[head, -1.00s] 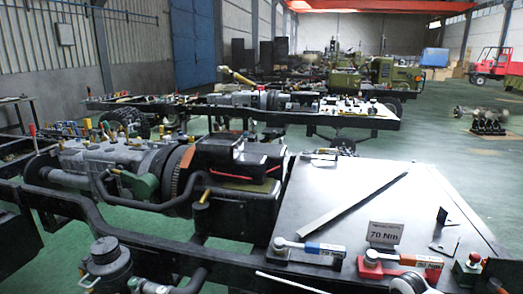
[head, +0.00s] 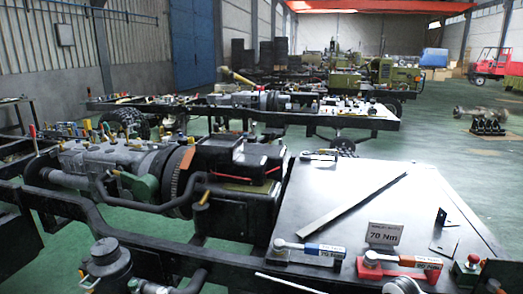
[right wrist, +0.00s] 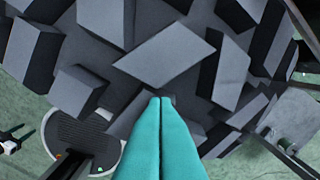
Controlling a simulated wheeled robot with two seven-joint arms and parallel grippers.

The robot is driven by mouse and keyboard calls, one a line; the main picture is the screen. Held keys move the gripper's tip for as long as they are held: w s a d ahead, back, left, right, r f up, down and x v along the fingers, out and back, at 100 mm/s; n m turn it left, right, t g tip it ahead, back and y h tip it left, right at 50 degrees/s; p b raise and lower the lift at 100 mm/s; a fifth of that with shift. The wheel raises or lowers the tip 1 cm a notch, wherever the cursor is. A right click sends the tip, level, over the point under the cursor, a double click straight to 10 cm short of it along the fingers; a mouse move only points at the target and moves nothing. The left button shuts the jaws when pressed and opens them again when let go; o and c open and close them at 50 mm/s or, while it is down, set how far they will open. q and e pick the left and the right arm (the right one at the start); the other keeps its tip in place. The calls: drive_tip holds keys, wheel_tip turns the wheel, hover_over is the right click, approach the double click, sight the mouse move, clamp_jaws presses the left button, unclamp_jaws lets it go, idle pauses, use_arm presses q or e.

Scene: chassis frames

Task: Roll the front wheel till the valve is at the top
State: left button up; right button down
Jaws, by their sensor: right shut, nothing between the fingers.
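The wheel's tyre (right wrist: 170,58), with chunky dark grey tread blocks, fills the upper part of the right wrist view. My right gripper (right wrist: 161,101) has teal fingers that are shut together with nothing between them. Its tips lie in front of the tread blocks; I cannot tell whether they touch the rubber. The valve and the wheel's side face do not show. My left gripper is in neither view, and the head view shows neither gripper nor the wheel at hand.
In the head view a dark worktop (head: 300,195) carries torque wrenches (head: 310,249) and a 70 Nm sign (head: 384,234). A chassis frame with engine parts (head: 120,165) stretches across the left. Another chassis (head: 250,108) stands behind. Green floor (head: 450,170) lies open at the right.

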drive_tip(key=shift+w+a+p, duration=0.25)
drive_tip(key=shift+a+p, duration=0.35)
drive_tip(key=shift+a, duration=0.5)
drive_tip(key=shift+a+r, duration=0.1)
drive_tip(key=shift+a, duration=0.3)
drive_tip(key=shift+w+a+p, duration=0.15)
drive_tip(key=shift+a+p, duration=0.2)
drive_tip(key=shift+a, duration=0.25)
drive_tip(key=shift+w+a+p, duration=0.15)
drive_tip(key=shift+a+p, duration=0.15)
drive_tip(key=shift+a, duration=0.25)
drive_tip(key=shift+a, duration=0.15)
drive_tip(key=shift+a, duration=0.25)
drive_tip(key=shift+w+a+f+p, duration=0.15)
drive_tip(key=shift+a+p, duration=0.15)
drive_tip(key=shift+a, duration=0.3)
drive_tip(key=shift+w+a+f+p, duration=0.15)
drive_tip(key=shift+a+p, duration=0.1)
drive_tip(key=shift+a, duration=0.3)
drive_tip(key=shift+a+r, duration=0.1)
drive_tip(key=shift+a, duration=0.05)
